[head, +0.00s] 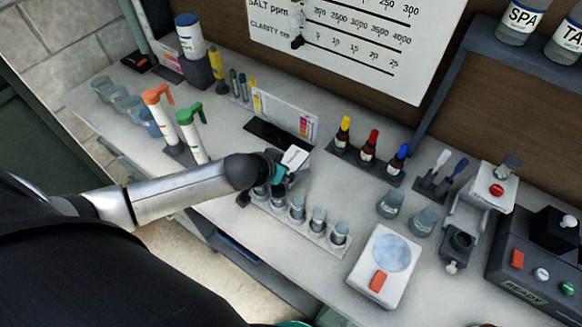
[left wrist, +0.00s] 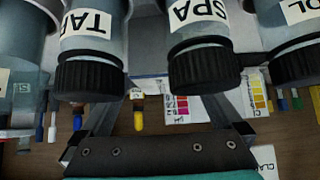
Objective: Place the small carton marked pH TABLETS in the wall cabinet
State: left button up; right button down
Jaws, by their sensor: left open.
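My left gripper (head: 287,172) is low over the counter at the back left end of a vial rack (head: 325,240). In the left wrist view its two dark fingers (left wrist: 168,105) are spread, with nothing held visibly between them. A small white shape (head: 296,157) shows at the gripper in the head view. It has no readable mark, and I cannot tell whether it is the pH TABLETS carton. No carton with that mark is readable in either view. I cannot make out the wall cabinet. My right gripper is not in view.
Dropper bottles (head: 368,145) and a colour chart (head: 285,112) stand behind. White-and-coloured testers (head: 190,130) are left. A scale (head: 385,265) and a device (head: 535,260) stand right.

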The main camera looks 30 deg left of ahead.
pick_arm(q)
jog(key=shift+x, duration=1.3)
jog(key=c, duration=1.6)
